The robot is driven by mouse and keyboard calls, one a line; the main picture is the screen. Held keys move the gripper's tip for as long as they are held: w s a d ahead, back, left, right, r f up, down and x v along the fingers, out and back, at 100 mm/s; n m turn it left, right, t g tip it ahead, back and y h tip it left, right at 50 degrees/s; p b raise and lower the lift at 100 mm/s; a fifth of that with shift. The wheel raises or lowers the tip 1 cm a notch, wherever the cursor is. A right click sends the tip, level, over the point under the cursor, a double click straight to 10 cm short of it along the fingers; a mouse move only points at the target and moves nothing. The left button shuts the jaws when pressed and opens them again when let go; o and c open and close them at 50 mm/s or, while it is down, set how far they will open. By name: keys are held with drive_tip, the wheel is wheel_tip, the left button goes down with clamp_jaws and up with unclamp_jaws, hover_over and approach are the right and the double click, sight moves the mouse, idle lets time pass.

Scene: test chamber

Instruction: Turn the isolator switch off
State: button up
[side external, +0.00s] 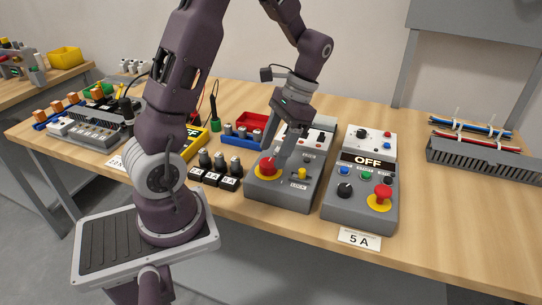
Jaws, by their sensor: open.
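A red knob (267,165) on a yellow base stands on a grey box (255,190) in the middle of the bench; it appears to be the isolator switch. My gripper (273,158) points down right at this knob, with its fingers open. The fingers partly cover the knob, and I cannot tell whether they touch it. The knob's exact turn is not readable. A yellow button (302,173) sits to its right, near a "LOCK" label (299,185).
Small black-knobbed blocks (228,182) stand close on the left. The bench's right front is clear.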

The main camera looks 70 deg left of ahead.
drive_tip(key=v, duration=0.4)
drive_tip(key=shift+w+r, duration=0.1)
drive_tip(key=shift+r, duration=0.1)
drive_tip(key=s+d+r+t, duration=0.9)
drive_tip(key=s+d+t, duration=0.1)
drive_tip(key=s+d, duration=0.2)
drive_tip(key=shift+s+d+r, duration=0.2)
drive_tip(key=shift+d+r, duration=0.1)
drive_tip(key=shift+d, duration=0.3)
idle(0.6)
